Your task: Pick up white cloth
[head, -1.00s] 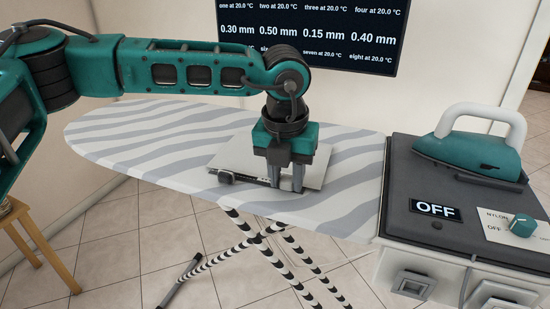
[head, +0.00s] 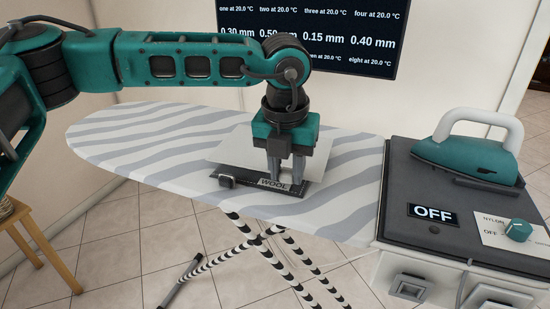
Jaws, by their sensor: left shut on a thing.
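The white cloth (head: 232,149) is a flat, pale sheet above the striped ironing board (head: 120,142). The cloth looks raised a little off the board, but the gap is hard to judge. A dark strip labelled WOOL (head: 273,184) lies on the board in front of the cloth, just by the fingertips. My right gripper is not in view.
A teal iron (head: 467,152) rests on a grey control unit (head: 395,190) at the right, with an OFF display and a dial. A dark screen (head: 310,40) hangs on the wall behind. The left part of the board is clear. A wooden stool (head: 40,240) stands at lower left.

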